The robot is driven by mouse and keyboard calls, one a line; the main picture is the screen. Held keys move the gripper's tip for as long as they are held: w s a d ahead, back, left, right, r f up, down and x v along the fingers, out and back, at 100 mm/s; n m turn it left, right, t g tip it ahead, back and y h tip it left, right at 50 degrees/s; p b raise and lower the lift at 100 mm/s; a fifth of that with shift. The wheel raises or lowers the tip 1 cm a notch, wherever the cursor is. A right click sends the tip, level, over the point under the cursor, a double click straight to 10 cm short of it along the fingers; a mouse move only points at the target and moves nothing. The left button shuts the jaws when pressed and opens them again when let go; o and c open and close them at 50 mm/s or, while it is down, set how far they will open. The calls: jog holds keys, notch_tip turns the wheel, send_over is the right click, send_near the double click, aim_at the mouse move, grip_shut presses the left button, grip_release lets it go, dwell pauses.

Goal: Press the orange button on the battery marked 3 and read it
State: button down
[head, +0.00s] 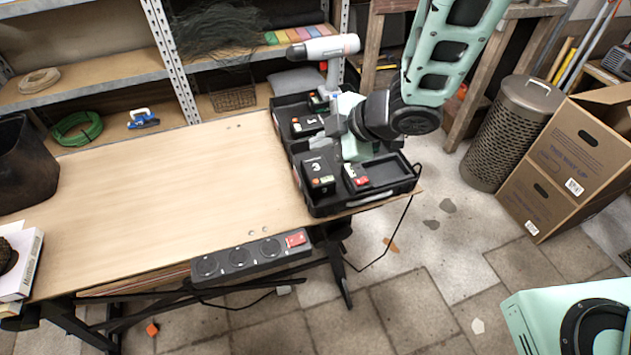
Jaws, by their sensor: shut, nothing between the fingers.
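The battery marked 3 (316,168) is a black block with a white 3 on its face. It sits in the near left part of a black open case (385,197) on the right end of the workbench. Small green and orange patches show at its near edge; the orange button is too small to make out clearly. My gripper (334,125) is shut and empty above the case, beyond the battery and apart from it. My wrist hides part of the case.
Another battery (356,177) with a red patch sits right of the marked one. More batteries (306,125) lie farther back, near a standing drill (325,48). A power strip (250,258) runs along the bench's front edge. The wooden bench top (160,200) is mostly clear.

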aim_at(321, 184)
notch_tip(321, 184, down, 8)
jog(key=b, duration=0.6)
jog(key=shift+f+b, duration=0.15)
jog(key=shift+b, duration=0.2)
dwell(1.4)
jog(key=shift+f, duration=0.3)
jog(key=shift+f+b, duration=0.4)
jog(key=shift+b, duration=0.15)
dwell(0.5)
dwell(0.3)
jog(key=shift+r+p, duration=0.8)
jog(key=shift+r, duration=0.1)
notch_tip(321, 184, up, 5)
jog(key=p, duration=0.4)
dwell(0.6)
